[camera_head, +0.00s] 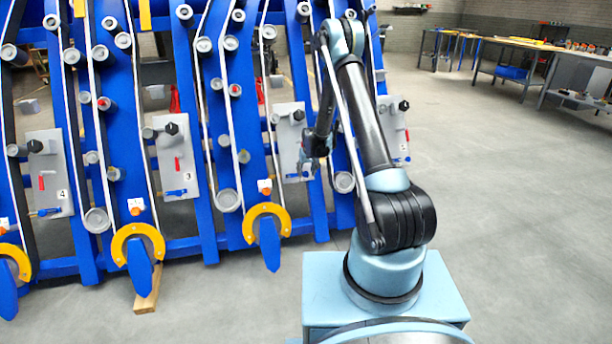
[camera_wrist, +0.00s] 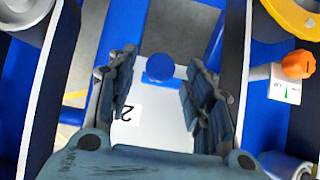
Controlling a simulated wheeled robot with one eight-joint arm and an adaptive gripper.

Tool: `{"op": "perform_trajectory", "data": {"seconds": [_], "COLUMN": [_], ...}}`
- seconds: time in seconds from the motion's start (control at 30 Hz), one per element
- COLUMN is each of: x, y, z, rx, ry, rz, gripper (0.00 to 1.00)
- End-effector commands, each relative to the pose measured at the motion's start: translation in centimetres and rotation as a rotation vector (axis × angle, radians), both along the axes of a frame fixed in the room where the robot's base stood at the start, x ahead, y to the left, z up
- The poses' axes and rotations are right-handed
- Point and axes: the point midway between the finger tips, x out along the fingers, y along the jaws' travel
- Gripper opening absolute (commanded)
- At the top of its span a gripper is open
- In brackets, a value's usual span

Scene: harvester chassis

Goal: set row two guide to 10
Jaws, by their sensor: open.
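The grey plate of row two (camera_head: 288,130) is partly hidden behind my arm in the head view. In the wrist view the white plate (camera_wrist: 155,132) bears an upside-down "2" and shows between my fingers. A round blue knob (camera_wrist: 166,67) on a blue base stands at the plate's edge, beyond the fingertips; it also shows in the head view (camera_head: 297,176). My gripper (camera_wrist: 158,78) is open and empty, facing the plate; in the head view it is at the plate's right side (camera_head: 312,162). No pointer reading is legible.
An orange knob (camera_wrist: 297,64) with a small green-arrow label (camera_wrist: 285,92) and a yellow arc (camera_wrist: 293,14) lie right in the wrist view. Blue beams with rollers (camera_head: 222,100) flank the plate closely. Plates three (camera_head: 176,160) and four (camera_head: 50,175) are left.

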Motion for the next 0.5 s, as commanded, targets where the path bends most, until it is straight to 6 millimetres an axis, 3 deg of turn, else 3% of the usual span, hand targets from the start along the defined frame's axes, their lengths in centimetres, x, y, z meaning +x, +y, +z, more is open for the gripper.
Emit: {"op": "perform_trajectory", "data": {"seconds": [0.2, 0.5], "x": [0.5, 0.6], "y": [0.2, 0.2], "z": [-1.3, -1.6], "rx": [0.0, 0.0], "ry": [0.0, 0.0], "rz": [0.0, 0.0], "gripper": [0.47, 0.47]}}
